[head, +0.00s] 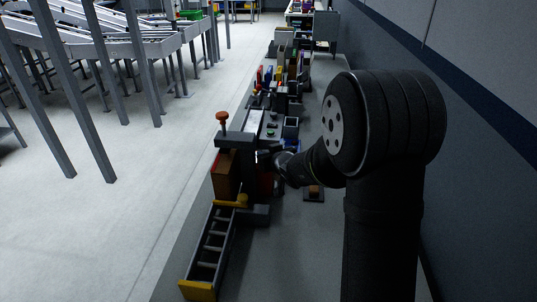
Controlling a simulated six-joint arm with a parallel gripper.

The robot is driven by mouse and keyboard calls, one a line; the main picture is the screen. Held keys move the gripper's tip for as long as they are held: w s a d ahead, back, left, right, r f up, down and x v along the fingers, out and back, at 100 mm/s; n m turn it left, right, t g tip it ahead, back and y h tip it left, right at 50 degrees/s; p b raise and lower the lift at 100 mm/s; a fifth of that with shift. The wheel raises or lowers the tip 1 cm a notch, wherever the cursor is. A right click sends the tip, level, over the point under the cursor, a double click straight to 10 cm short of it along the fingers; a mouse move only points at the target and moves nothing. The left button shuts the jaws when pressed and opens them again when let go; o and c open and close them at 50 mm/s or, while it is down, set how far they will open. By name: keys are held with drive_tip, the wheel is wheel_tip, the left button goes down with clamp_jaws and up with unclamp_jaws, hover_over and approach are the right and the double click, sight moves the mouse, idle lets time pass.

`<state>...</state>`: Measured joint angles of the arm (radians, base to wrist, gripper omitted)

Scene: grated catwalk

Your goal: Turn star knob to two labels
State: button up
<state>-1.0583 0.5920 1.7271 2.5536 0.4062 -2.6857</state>
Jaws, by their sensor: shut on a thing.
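My gripper (264,157) is small and dark in the head view, at the end of my black arm, which reaches in from the right. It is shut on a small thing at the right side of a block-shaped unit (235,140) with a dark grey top. The thing in the jaws is mostly hidden and too small to make out; by its place it seems to be the star knob. The two labels cannot be read from here.
An orange-topped post (222,118) stands on the unit. A grey ladder-like rack (211,245) with yellow ends lies in front. A small orange-brown button box (314,193) sits to the right. Many devices line up behind.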

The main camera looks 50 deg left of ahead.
drive_tip(key=shift+r, duration=0.1)
idle(0.5)
drive_tip(key=o, duration=1)
drive_tip(key=shift+c, duration=0.2)
drive_tip(key=v, duration=1.7)
drive_tip(key=shift+s+d, duration=0.2)
drive_tip(key=shift+d, duration=0.05)
